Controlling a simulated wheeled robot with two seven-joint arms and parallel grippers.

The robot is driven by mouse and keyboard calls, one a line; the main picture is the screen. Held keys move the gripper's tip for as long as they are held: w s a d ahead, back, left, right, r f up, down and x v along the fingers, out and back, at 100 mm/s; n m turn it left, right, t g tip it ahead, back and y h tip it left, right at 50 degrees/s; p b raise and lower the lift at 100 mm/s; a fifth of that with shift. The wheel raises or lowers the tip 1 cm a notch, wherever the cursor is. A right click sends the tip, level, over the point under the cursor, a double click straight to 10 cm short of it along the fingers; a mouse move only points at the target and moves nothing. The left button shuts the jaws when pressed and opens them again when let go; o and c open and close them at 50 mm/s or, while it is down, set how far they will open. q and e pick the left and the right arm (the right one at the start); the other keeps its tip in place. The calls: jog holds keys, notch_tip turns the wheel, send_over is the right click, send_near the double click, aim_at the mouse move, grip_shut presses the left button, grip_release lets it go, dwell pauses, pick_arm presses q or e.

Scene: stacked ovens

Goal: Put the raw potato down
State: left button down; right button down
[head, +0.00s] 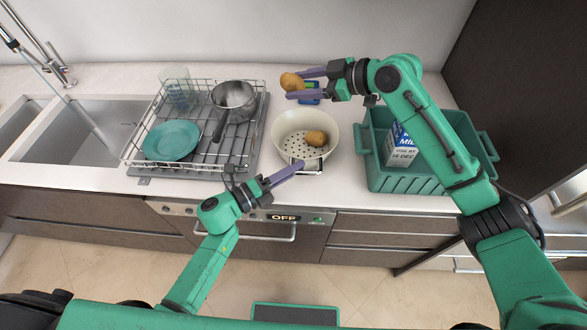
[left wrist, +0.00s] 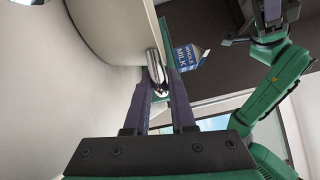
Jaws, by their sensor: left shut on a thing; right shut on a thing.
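A brown raw potato (head: 291,82) is between the purple fingers of my right gripper (head: 297,83), which is shut on it above the back of the counter. Another potato (head: 316,138) lies inside the white colander (head: 285,125), on its perforated bottom. My left gripper (head: 297,167) is shut on the colander's metal handle at its front edge. In the left wrist view, the fingers of the left gripper (left wrist: 161,88) close around the shiny handle (left wrist: 155,66), beside the colander's pale outer wall (left wrist: 112,25).
A green crate (head: 410,182) with a milk carton (head: 400,147) stands to the right. A dish rack (head: 190,165) with a teal plate (head: 172,140), pot (head: 233,100) and glass (head: 178,88) is to the left. A small blue object (head: 312,92) is partly hidden behind the right gripper.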

notch_tip(320, 180, down, 6)
jog(key=w+a+m+t+h, duration=0.1)
jog(key=w+m+t+h, duration=0.1)
jog(key=m+t, duration=0.2)
send_near(285, 127)
jog(key=shift+h, duration=0.4)
jog(key=x, duration=0.2)
jog(key=r+x, duration=0.1)
jog(key=x, duration=0.1)
jog(key=shift+w+a+f, duration=0.1)
jog(key=shift+w+a, duration=0.15)
jog(key=shift+a, duration=0.1)
jog(key=shift+f, duration=0.2)
jog(key=shift+f, duration=0.15)
jog(key=shift+c, duration=1)
grip_release()
